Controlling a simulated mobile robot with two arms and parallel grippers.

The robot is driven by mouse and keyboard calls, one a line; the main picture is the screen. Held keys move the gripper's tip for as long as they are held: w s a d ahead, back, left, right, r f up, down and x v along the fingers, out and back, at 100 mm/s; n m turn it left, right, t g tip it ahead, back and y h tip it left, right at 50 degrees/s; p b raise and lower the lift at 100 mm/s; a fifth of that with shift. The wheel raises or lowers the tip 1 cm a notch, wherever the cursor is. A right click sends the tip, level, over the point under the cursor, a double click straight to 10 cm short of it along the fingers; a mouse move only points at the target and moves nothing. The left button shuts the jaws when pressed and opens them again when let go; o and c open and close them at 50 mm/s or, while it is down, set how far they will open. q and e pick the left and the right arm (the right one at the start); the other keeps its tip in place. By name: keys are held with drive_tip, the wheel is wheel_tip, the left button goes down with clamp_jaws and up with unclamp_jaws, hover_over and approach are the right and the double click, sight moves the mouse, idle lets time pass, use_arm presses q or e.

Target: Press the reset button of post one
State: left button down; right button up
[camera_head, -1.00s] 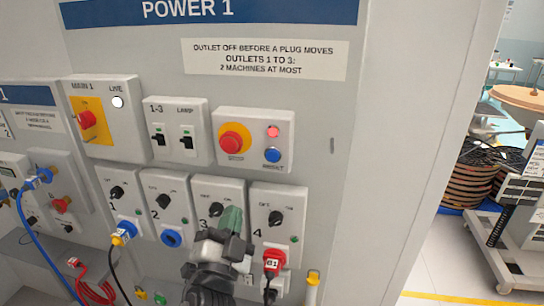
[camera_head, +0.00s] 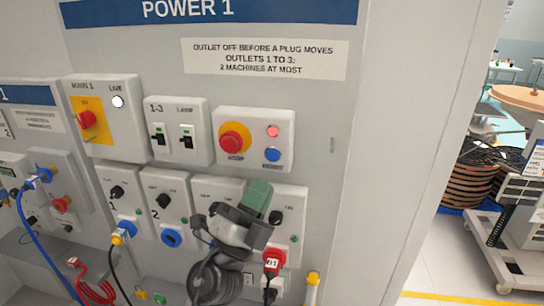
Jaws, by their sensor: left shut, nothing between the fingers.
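The POWER 1 panel (camera_head: 300,110) fills most of the head view. Its stop-and-reset box (camera_head: 286,120) carries a red mushroom stop button (camera_head: 233,142) on a yellow disc. To the right of that are a lit red lamp (camera_head: 273,131) and, below the lamp, the blue reset button (camera_head: 272,154). My left gripper (camera_head: 258,198) is shut and empty, its greenish fingertips pointing up. It is below the blue button and apart from it in the picture. It hides much of outlets 3 and 4. My right gripper is not in view.
The MAIN 1 switch (camera_head: 87,120) and the 1-3 and LAMP switch box (camera_head: 178,132) are to the left. The panel above the reset box is clear.

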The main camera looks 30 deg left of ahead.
sight(272, 155)
use_arm(q)
drive_tip(key=w+a+b, duration=0.1)
drive_tip(key=w+a, duration=0.1)
drive_tip(key=w, duration=0.5)
drive_tip(key=shift+w+y, duration=0.3)
drive_tip(key=shift+w, duration=0.05)
drive_tip(key=shift+w, duration=0.1)
idle(1.7)
drive_tip(key=shift+w, duration=0.3)
drive_tip(key=shift+w+a, duration=0.15)
drive_tip(key=shift+w, duration=0.2)
idle(0.6)
idle(0.3)
drive_tip(key=shift+s+d, duration=0.2)
drive_tip(key=shift+s, duration=0.6)
